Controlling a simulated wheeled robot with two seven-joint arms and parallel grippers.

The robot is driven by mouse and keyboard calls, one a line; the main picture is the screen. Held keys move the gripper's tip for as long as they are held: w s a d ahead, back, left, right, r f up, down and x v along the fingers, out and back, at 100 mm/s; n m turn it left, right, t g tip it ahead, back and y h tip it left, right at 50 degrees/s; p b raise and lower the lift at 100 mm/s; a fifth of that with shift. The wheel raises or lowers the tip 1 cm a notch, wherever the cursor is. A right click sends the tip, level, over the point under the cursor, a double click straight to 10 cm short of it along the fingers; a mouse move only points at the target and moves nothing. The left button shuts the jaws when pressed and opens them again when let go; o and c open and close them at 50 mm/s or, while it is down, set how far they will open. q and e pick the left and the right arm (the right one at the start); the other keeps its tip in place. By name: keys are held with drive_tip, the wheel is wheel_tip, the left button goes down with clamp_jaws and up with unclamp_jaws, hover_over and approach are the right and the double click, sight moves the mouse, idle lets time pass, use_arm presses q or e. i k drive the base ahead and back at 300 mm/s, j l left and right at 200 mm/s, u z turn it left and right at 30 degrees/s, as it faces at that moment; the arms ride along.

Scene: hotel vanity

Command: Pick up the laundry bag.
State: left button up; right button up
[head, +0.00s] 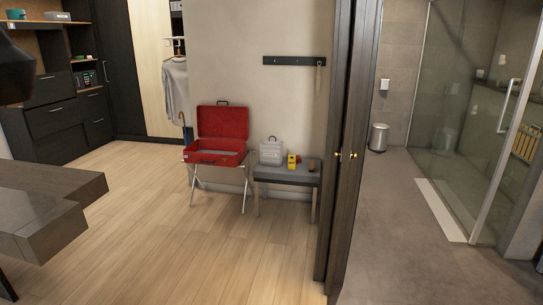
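No object is clearly recognisable as a laundry bag. A light grey, box-like item with a dark top handle (270,152) stands upright on a low grey bench (287,173) against the wall. It is too small in view to tell whether it is a bag. Neither of my grippers can be made out. A dark, blurred shape at the upper left edge may be part of my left arm.
An open red suitcase (222,122) rests on a folding rack. A yellow item (292,161) is on the bench. A dark door (347,150) stands right of it, before a glass shower. A wooden desk (45,205) is at left. The middle floor is clear.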

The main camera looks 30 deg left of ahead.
sight(270, 152)
drive_tip(key=i+j+u, duration=0.4)
drive_tip(key=i, duration=0.2)
drive_tip(key=i+j+u, duration=0.1)
drive_tip(key=i+u, duration=0.3)
drive_tip(key=i, duration=0.25)
drive_tip(key=i+l+u, duration=0.1)
drive_tip(key=i+u, duration=0.3)
drive_tip(key=i, duration=0.25)
drive_tip(key=i+j, duration=0.1)
drive_tip(key=i, duration=0.45)
drive_tip(key=i+j+z, duration=0.1)
drive_tip(key=i, duration=0.5)
drive_tip(key=i+j, duration=0.1)
drive_tip(key=i, duration=0.45)
drive_tip(key=i+j, duration=0.15)
drive_tip(key=i, duration=0.4)
drive_tip(key=l+z, duration=0.05)
